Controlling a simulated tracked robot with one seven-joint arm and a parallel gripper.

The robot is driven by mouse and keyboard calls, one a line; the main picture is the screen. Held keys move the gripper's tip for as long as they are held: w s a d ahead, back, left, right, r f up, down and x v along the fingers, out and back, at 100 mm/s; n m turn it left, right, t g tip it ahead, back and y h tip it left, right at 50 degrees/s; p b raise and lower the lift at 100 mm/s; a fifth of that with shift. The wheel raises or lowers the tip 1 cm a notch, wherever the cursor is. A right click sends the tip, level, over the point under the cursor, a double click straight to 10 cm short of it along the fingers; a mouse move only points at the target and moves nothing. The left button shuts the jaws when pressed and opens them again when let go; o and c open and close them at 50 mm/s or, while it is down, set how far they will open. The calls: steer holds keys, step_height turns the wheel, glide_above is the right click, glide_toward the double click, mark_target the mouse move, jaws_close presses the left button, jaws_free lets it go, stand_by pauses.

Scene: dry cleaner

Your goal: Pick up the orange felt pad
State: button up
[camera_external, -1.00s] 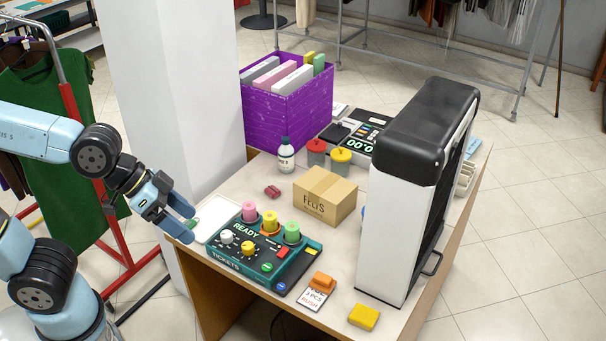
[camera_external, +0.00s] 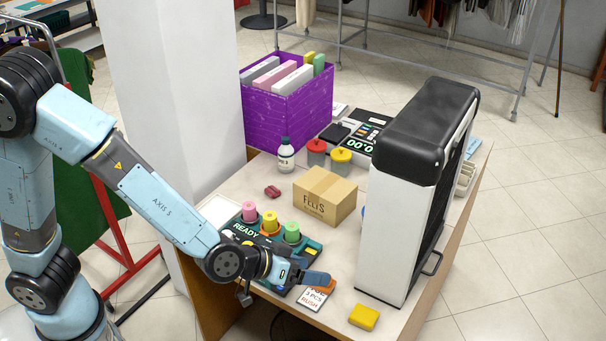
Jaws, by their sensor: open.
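The orange felt pad (camera_external: 327,287) lies on a white printed card (camera_external: 311,301) near the front edge of the counter. Most of the pad is hidden by my gripper (camera_external: 317,279). My gripper is open, with its blue fingers right at the pad, over or around it; I cannot tell whether they touch it. One finger hides the other.
A yellow pad (camera_external: 363,317) lies to the right, before a tall white and black unit (camera_external: 388,235). A cardboard box (camera_external: 325,196) and a purple bin (camera_external: 288,118) stand farther back.

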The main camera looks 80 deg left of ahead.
step_height(320, 180, down, 10)
steer(key=w+n+y, duration=0.2)
steer(key=y, duration=0.9)
glide_toward(319, 278)
steer(key=shift+t, duration=0.4)
steer(key=x, duration=0.6)
steer(key=shift+w+f, duration=0.2)
steer(key=shift+f, duration=0.05)
steer(key=x, duration=0.4)
steer(key=shift+s+a+r, duration=0.1)
steer(key=shift+s+a, duration=0.05)
steer(key=shift+a, duration=0.05)
steer(key=shift+w+a, duration=0.35)
steer(key=shift+w, duration=0.05)
steer(key=c, duration=1.1)
